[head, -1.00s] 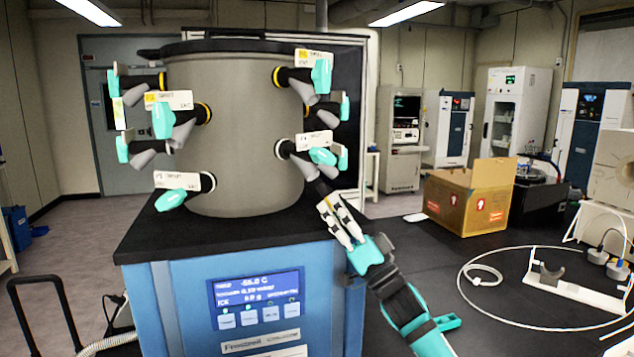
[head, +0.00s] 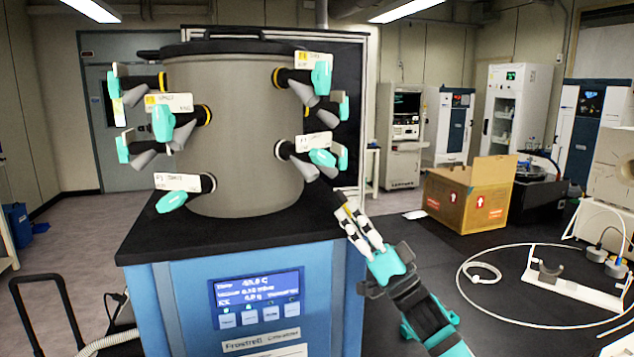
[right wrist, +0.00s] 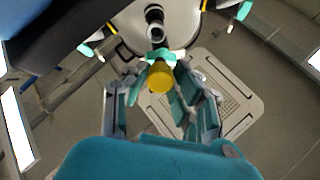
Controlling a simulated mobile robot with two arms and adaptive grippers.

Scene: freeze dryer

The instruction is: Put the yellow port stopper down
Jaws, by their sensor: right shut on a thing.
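My right gripper (head: 357,222) is shut on the yellow port stopper (right wrist: 160,77), which sits between its fingers in the right wrist view. In the head view the gripper is beside the freeze dryer's right front corner, below and to the right of the lower right port valve (head: 322,157). In the head view the stopper is small, and only a dark end with a trace of yellow shows at the fingertips. My left gripper is not in view.
The grey drum (head: 245,130) carries several ports with teal-handled valves and white tags. It stands on a black top (head: 220,235) over a blue cabinet (head: 175,300). A cardboard box (head: 462,200) and a white cable loop (head: 480,318) lie to the right.

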